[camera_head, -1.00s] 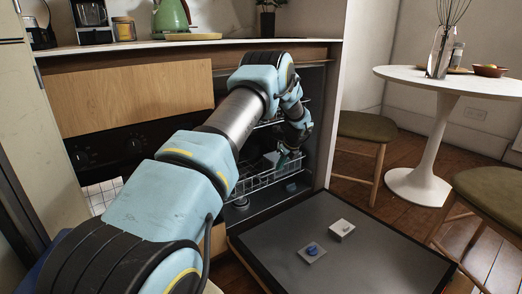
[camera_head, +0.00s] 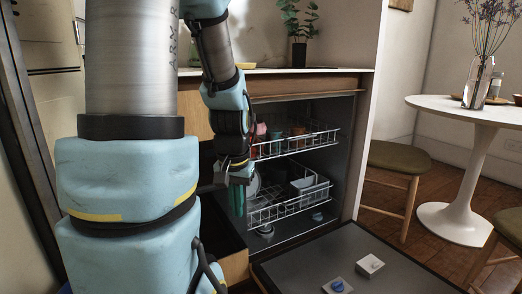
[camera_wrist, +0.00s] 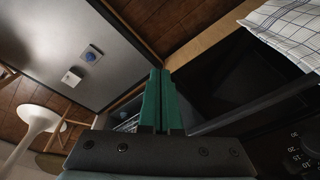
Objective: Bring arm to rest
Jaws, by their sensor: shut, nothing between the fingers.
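My arm (camera_head: 125,170) is folded up close to the camera and fills the left of the head view. My gripper (camera_head: 237,205) hangs down in front of the dishwasher opening, left of the racks. In the wrist view my gripper (camera_wrist: 161,75) shows its two green fingers together, with nothing between them. The fingers appear clear of the racks and the door.
The dishwasher door (camera_head: 350,255) is folded down, with two small blocks on it. The upper rack (camera_head: 300,143) holds cups; the lower rack (camera_head: 290,205) holds dishes. A round white table (camera_head: 470,108) and stools stand right. A checked towel (camera_wrist: 290,30) is near the oven.

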